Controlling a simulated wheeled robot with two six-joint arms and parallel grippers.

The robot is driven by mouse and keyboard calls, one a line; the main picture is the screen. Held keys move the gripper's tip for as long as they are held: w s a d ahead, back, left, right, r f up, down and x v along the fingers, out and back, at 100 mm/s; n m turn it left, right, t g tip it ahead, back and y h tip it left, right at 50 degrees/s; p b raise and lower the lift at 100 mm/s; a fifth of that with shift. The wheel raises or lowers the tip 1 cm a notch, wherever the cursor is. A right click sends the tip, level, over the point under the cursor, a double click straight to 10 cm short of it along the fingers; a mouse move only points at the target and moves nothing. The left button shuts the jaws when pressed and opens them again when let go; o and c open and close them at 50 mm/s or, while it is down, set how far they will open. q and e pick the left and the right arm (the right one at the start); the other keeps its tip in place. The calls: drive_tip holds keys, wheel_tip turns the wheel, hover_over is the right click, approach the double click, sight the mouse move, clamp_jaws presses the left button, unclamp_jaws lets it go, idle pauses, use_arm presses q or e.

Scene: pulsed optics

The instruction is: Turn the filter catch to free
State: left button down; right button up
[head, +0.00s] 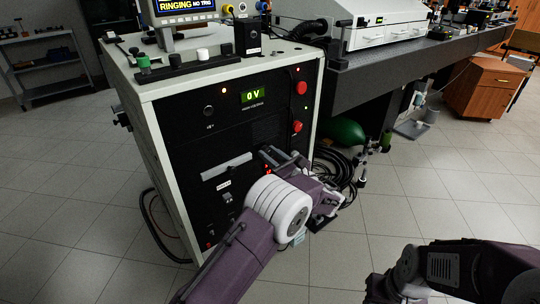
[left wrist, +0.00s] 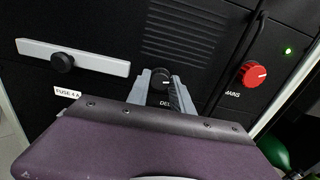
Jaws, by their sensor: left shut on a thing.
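My left gripper (head: 275,157) is at the black front panel of the cabinet. In the left wrist view its two grey fingers (left wrist: 160,88) are shut on a small black knob (left wrist: 161,77) with a pale pointer mark. A label below the knob begins "DE"; the rest is hidden by my gripper. To its left a pale grey strip (left wrist: 105,67) carries another round black knob (left wrist: 62,62). The strip also shows in the head view (head: 227,166). No label reading "filter" is legible, so I cannot tell which knob is the filter catch.
A red mains knob (left wrist: 254,73) and a green light (left wrist: 288,51) are right of the held knob. Vent slots (left wrist: 185,32) are above it. Cables (head: 340,172) and a green cylinder (head: 343,131) stand right of the cabinet (head: 137,115). The front floor is clear.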

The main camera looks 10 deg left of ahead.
use_arm(q)
drive_tip(key=shift+f+n+b, duration=0.15)
drive_tip(key=shift+n+b, duration=5.05)
drive_tip(key=shift+n, duration=2.6)
drive_tip(key=c, duration=1.1)
unclamp_jaws()
drive_tip(key=shift+s+d, duration=0.1)
